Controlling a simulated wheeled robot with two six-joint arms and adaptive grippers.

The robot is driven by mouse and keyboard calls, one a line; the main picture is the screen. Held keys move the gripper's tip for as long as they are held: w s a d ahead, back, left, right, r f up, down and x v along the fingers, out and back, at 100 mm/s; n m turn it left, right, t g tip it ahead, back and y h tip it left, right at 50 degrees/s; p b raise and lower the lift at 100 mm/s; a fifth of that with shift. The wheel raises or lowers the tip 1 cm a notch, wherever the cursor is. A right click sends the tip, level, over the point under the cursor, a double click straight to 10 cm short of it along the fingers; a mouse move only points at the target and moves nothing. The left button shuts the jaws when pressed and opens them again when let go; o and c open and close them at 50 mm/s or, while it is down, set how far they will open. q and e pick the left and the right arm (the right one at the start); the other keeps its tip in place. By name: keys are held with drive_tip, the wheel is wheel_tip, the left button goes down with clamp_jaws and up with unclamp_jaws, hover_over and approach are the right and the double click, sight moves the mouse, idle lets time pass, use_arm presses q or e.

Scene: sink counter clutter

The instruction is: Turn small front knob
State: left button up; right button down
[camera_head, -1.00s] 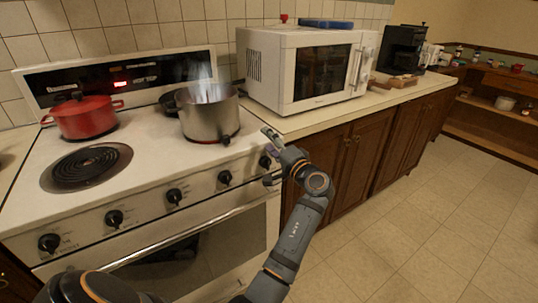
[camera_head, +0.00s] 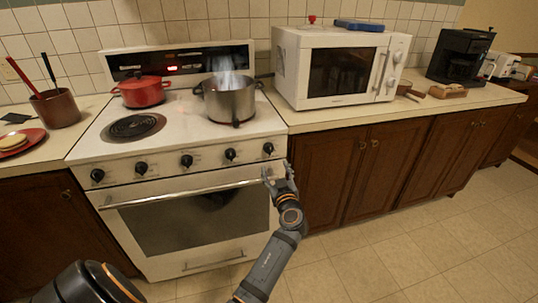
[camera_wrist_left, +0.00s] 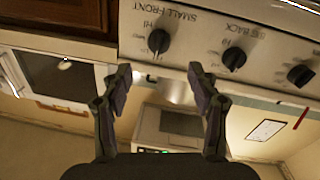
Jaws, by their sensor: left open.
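The small front knob (camera_head: 268,148) is the black knob at the right end of the stove's front panel. In the left wrist view it is the knob (camera_wrist_left: 158,41) beside the upside-down "SMALL FRONT" label. My left gripper (camera_head: 279,176) is just below and slightly right of it in the head view. In the wrist view my left gripper (camera_wrist_left: 160,75) is open and empty, its fingers apart, with the knob beyond the gap between the fingertips. No contact with the knob shows. My right gripper is not in view.
The white stove (camera_head: 193,212) has an oven handle (camera_head: 180,189) below the knobs. A steaming steel pot (camera_head: 230,103) and a red pot (camera_head: 143,92) stand on top. A microwave (camera_head: 337,67) sits on the counter at right. The floor (camera_head: 400,240) is clear there.

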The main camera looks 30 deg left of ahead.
sight(270, 151)
use_arm(q)
drive_tip(key=p+x, duration=0.1)
drive_tip(key=x, duration=0.9)
drive_tip(key=shift+c, duration=0.4)
drive_tip(key=c, duration=1.1)
